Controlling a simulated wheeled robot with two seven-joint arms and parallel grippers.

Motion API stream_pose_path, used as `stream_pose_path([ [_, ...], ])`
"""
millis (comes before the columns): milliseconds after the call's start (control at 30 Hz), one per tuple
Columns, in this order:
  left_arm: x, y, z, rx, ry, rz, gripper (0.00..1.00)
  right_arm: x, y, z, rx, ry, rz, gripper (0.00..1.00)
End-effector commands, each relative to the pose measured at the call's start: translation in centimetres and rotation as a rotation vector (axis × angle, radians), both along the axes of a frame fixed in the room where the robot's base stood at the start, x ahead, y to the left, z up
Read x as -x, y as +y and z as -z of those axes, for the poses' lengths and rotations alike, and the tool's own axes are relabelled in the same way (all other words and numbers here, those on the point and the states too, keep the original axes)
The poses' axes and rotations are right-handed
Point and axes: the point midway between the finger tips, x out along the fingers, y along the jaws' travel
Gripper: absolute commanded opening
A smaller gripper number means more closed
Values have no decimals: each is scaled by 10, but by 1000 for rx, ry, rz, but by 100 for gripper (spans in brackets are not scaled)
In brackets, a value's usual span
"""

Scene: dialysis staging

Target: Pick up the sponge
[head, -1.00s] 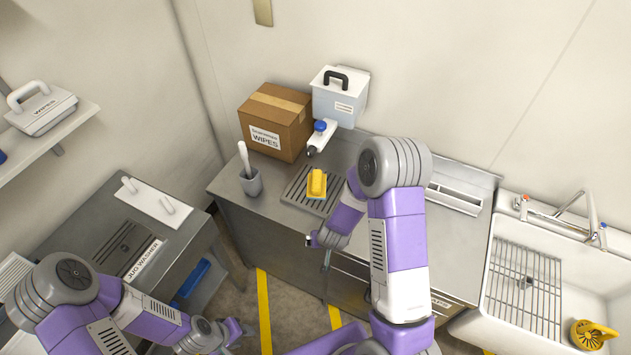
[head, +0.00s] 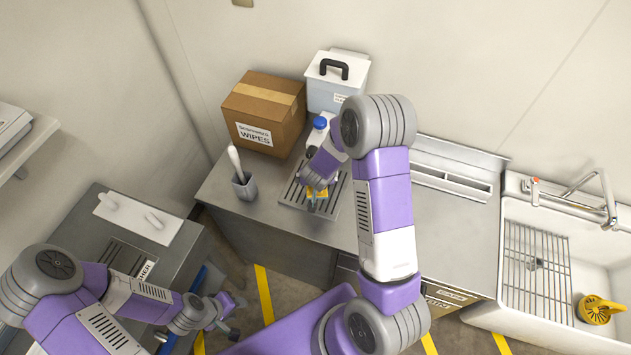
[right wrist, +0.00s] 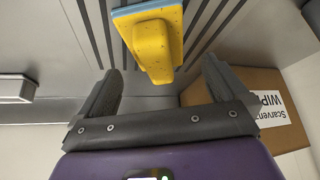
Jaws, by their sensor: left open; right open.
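The sponge (right wrist: 152,45) is yellow with a blue layer and lies on the slotted drain grate of the counter. In the head view the sponge (head: 318,194) is mostly hidden behind my right gripper (head: 318,186), which is over it. In the right wrist view my right gripper (right wrist: 160,90) is open, and the sponge shows beyond and between its fingertips, with no finger seen closed on it. My left gripper (head: 230,316) is open and empty at the lower left, away from the sponge, above the floor.
A cardboard wipes box (head: 262,112), a white lidded container (head: 337,82) and a blue-capped bottle (head: 320,124) stand behind the grate (head: 290,195). A grey cup with a brush (head: 244,186) stands to its left. A sink (head: 590,265) is at the right.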

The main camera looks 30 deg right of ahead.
Motion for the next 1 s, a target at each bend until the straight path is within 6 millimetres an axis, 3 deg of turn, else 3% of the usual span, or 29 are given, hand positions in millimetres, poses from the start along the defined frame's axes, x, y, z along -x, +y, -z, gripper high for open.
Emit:
stream_pose_path([
  [200, 0, 0, 11, 0, 0, 0, 43, -11, -9, 32, -1, 2, 1, 100],
  [533, 0, 0, 11, 0, 0, 0, 43, -15, -10, 37, -1, 0, 0, 100],
  [900, 0, 0, 11, 0, -1, 0, 43, -15, -10, 37, 0, 0, 0, 45],
  [1000, 0, 0, 11, 0, 0, 0, 43, -15, -10, 36, 0, 0, 0, 40],
])
